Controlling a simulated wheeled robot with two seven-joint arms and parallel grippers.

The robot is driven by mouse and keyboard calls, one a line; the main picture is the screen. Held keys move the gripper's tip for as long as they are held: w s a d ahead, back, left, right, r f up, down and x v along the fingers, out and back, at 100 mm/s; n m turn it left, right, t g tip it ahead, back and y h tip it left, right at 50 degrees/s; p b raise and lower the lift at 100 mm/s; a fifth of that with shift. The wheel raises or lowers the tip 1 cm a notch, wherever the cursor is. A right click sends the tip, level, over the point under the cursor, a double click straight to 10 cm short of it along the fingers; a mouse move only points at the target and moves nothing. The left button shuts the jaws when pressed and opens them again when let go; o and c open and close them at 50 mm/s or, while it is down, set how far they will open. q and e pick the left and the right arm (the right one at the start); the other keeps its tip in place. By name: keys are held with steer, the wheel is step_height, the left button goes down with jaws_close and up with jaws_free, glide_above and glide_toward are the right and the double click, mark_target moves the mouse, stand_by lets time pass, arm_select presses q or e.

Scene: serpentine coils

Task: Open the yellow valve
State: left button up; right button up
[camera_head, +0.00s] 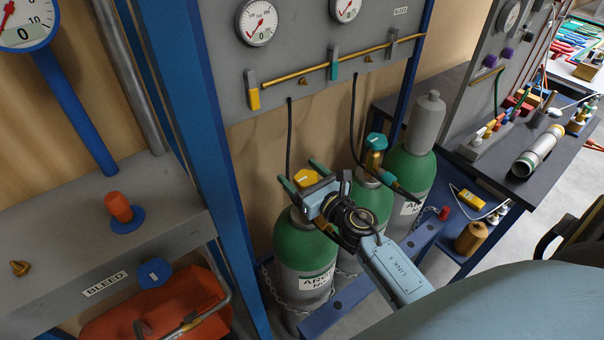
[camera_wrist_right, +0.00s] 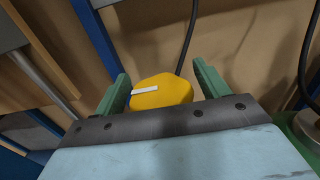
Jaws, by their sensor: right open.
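The yellow valve (camera_head: 305,178) is a rounded knob with a white mark, on top of the left green gas cylinder (camera_head: 305,245). It also shows in the right wrist view (camera_wrist_right: 163,92), where it sits between the two green fingers. My right gripper (camera_head: 303,175) is open, with one finger on each side of the knob. In the wrist view a small gap shows on the right side of the knob; on the left the finger is very close, and I cannot tell whether it touches. My left gripper is not in view.
A second green cylinder (camera_head: 371,205) with a teal valve (camera_head: 375,141) stands to the right, then a capped cylinder (camera_head: 412,185). Black hoses hang from the grey gauge panel (camera_head: 310,55). A blue post (camera_head: 215,150) stands left. A blue rail (camera_head: 370,275) runs in front of the cylinders.

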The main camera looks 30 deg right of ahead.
steer(key=c, duration=1)
steer(key=shift+y, duration=0.3)
